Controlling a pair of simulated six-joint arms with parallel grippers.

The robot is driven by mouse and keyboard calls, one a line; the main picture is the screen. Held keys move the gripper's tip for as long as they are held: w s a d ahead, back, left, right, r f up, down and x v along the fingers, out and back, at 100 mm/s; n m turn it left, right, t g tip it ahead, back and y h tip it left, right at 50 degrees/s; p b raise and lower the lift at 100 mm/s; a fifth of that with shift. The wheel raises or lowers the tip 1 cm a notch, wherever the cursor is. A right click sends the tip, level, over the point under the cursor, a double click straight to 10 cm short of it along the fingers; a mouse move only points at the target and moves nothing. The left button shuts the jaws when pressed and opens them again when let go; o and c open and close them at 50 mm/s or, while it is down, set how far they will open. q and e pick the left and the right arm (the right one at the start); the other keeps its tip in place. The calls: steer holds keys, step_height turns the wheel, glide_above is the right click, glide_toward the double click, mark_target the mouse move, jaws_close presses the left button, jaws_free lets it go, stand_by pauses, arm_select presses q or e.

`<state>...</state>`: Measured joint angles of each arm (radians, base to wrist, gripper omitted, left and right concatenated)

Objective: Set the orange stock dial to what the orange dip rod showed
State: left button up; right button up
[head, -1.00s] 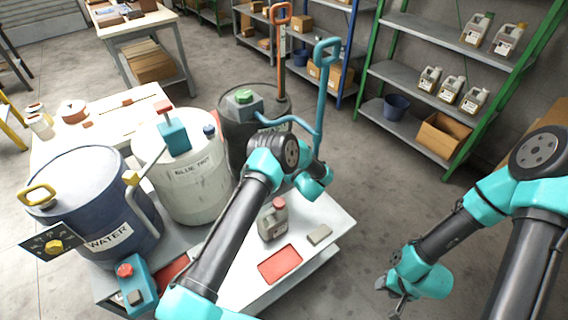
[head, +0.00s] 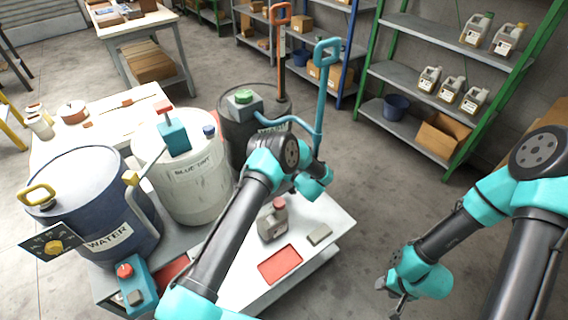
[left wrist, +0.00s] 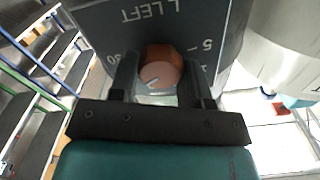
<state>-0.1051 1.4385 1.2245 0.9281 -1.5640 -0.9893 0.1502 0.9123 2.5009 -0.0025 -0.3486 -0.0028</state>
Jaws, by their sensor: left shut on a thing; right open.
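The orange stock dial's knob (left wrist: 160,72) shows in the left wrist view on a dark plate (left wrist: 215,22) with pale lettering that reads "L LEFT" and numbers near 5 and 30. A pale pointer line marks the knob's face. My left gripper (left wrist: 158,84) is shut on the knob, one finger on each side. In the head view my left arm hides this dial and gripper. The orange dip rod (head: 282,62) stands upright at the dark drum (head: 232,135), its orange handle loop on top; its reading is too small to tell. My right gripper (head: 391,291) is open and empty over the floor.
A blue WATER drum (head: 85,190) with a yellow dial and a white BLUE TINT drum (head: 195,200) stand left of the dark drum. A blue rod (head: 320,90) rises beside it. A grey jug (head: 272,222) and red tray (head: 280,265) are on the bench.

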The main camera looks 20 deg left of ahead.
arm_select(q)
steer(key=o, duration=0.9)
steer(key=v, duration=1.7)
steer(key=shift+s+d, duration=0.15)
steer(key=shift+s, duration=0.05)
